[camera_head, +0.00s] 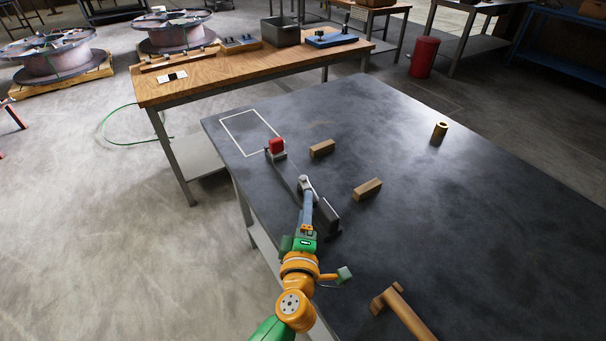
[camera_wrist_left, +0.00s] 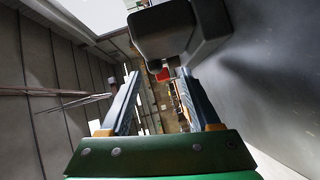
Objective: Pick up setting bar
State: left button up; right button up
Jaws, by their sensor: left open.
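What looks like the setting bar is a long dark flat bar (camera_head: 286,172) on the dark table. It has a red block (camera_head: 275,146) at its far end and a black block (camera_head: 328,214) near its near end. A light grey fitting shows partway along. My left gripper (camera_head: 306,192) is open over the near part of the bar and hides some of it. In the left wrist view its two fingers (camera_wrist_left: 160,98) are apart. The black block (camera_wrist_left: 165,32) shows large beyond them, and the small red block (camera_wrist_left: 163,75) shows farther off. I cannot tell whether the fingers touch the bar.
On the dark table (camera_head: 480,230) lie two wooden blocks (camera_head: 322,148) (camera_head: 367,189), a brass cylinder (camera_head: 439,132) and a brown handled piece (camera_head: 400,308). A white outlined rectangle (camera_head: 226,133) marks the far left corner. A wooden bench (camera_head: 215,75) stands behind. The table's right side is largely clear.

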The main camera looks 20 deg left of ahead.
pick_arm(q)
jog(key=shift+w+r, duration=0.15)
jog(key=shift+w, duration=0.25)
jog(key=shift+w+a+r, duration=0.2)
jog(key=shift+w+a, duration=0.1)
jog(key=shift+w, duration=0.35)
jog(key=shift+b+x, duration=0.35)
jog(key=shift+x, duration=0.85)
jog(key=shift+w+a+f, duration=0.1)
jog(key=shift+w+f, duration=0.1)
jog(key=shift+f, duration=0.1)
jog(key=shift+s+r, duration=0.1)
jog(key=shift+s, duration=0.05)
jog(key=shift+c, duration=1.3)
jog(key=shift+r, duration=0.1)
grip_shut()
pick_arm(e)
jog(key=shift+s+d+f, duration=0.15)
jog(key=shift+s+f, duration=0.05)
jog(key=shift+s, duration=0.3)
jog(key=shift+s+d+f, duration=0.15)
jog(key=shift+s, duration=0.35)
